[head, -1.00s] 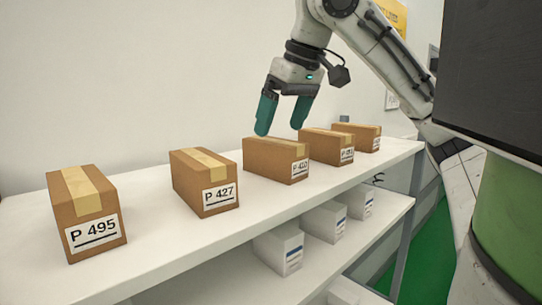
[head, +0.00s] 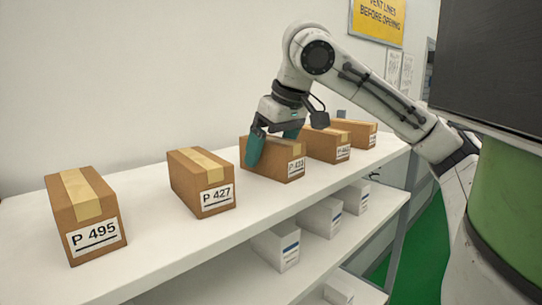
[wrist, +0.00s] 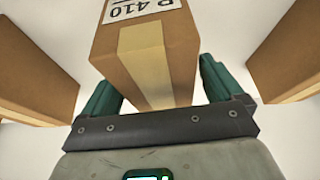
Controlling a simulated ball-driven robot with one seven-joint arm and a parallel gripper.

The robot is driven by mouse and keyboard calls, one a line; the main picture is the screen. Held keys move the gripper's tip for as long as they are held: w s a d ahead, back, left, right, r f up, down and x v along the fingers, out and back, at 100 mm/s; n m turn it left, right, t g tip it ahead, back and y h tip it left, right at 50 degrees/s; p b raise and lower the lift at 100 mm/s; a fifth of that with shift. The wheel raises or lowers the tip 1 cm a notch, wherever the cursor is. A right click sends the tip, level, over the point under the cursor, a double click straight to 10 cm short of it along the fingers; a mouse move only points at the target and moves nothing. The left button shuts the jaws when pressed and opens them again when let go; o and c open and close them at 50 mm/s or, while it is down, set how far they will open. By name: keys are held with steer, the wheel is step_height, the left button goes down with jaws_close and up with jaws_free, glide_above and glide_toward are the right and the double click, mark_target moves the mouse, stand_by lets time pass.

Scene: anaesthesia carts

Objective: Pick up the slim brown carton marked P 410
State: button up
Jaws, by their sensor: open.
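The slim brown carton marked P 410 (wrist: 145,55) lies below my gripper in the wrist view, its label upside down and pale tape along its top. In the head view this carton (head: 277,169) is the middle one of the shelf row, its label too small to read surely. My gripper (head: 273,148) is open, pointing down, with one teal finger on each side of the carton. In the wrist view my gripper (wrist: 158,90) has a finger to the left and right of the carton; I cannot tell whether either touches it.
Cartons P 427 (head: 203,181) and P 495 (head: 90,217) stand to the left on the white shelf (head: 150,250). Two more brown cartons (head: 327,145) (head: 356,132) stand close behind on the right. White boxes (head: 322,217) sit on the lower shelf.

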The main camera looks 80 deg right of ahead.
steer(key=shift+f, duration=0.25)
stand_by(0.3)
steer(key=shift+c, duration=0.3)
steer(key=c, duration=1)
